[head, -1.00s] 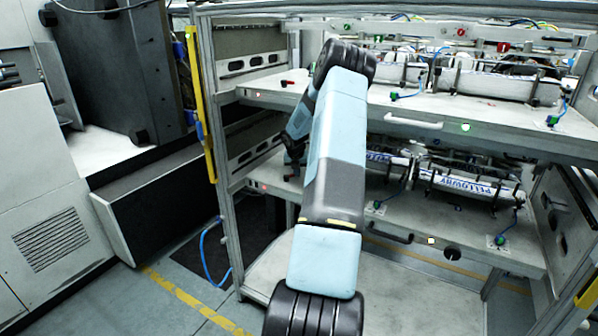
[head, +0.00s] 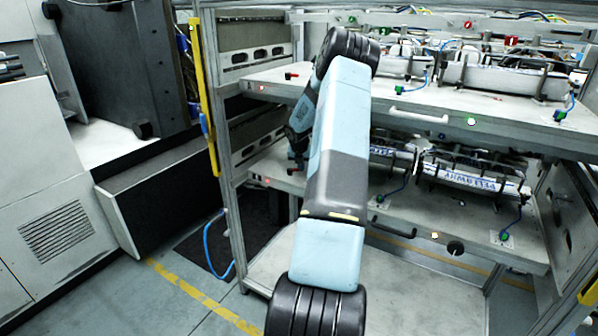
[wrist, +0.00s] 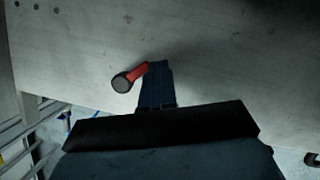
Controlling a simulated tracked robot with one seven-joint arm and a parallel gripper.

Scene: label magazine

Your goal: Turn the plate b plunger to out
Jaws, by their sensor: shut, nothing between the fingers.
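A small plunger with a red lever and dark round knob (wrist: 123,82) shows in the wrist view against a pale plate (wrist: 220,50). My gripper (wrist: 158,66) has its dark blue fingers shut together just right of the red lever. The lever's end meets the left edge of the fingers in the picture; whether they touch I cannot tell. In the head view my gripper (head: 297,158) is small and dark at the left end of the lower shelf (head: 395,207). My arm hides part of that shelf, and the plunger there cannot be made out.
The upper shelf (head: 480,108) lies above my gripper and carries another red lever (head: 291,76). A frame post (head: 227,175) stands to the left. Label rolls (head: 470,178) sit at the right of the lower shelf. Floor to the left is open.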

